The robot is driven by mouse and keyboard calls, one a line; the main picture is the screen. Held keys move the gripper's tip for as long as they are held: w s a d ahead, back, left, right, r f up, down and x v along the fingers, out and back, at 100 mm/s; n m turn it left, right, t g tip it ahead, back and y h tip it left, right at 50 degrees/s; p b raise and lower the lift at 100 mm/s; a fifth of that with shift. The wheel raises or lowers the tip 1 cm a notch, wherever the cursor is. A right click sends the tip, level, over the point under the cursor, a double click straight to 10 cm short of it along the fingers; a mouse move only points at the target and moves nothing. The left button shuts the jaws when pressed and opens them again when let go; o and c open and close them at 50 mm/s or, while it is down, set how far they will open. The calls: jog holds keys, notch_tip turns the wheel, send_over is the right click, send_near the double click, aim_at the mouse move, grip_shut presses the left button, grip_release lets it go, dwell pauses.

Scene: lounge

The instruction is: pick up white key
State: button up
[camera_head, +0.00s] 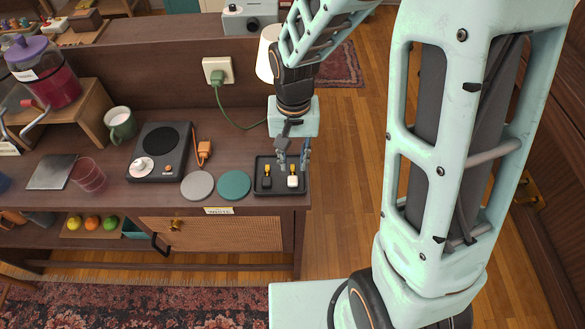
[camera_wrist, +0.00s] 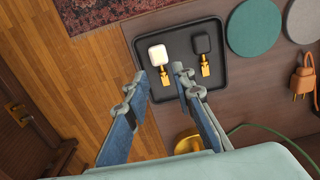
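The white key (camera_wrist: 158,55), with a white head and a golden shaft, lies in a dark tray (camera_wrist: 217,91). In the head view the white key (camera_head: 292,181) is at the right side of the tray (camera_head: 281,189). A black key (camera_wrist: 202,45) with a golden shaft lies beside it, apart from it. My gripper (camera_wrist: 158,78) is open and empty, its two fingers spread above the golden shaft end of the white key. In the head view my gripper (camera_head: 293,161) hangs over the tray's far edge. No contact with the key shows.
A teal disc (camera_head: 233,185) and a grey disc (camera_head: 197,186) lie left of the tray. A hot plate (camera_head: 160,150), a green mug (camera_head: 120,124) and an orange plug (camera_head: 204,149) stand farther left. A lamp (camera_head: 268,55) is behind my gripper. The cabinet's right edge is close to the tray.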

aim_at(293, 175)
notch_tip(293, 175, down, 5)
jog(key=shift+w+a+r, duration=0.1)
dwell(0.3)
jog(key=c, duration=0.6)
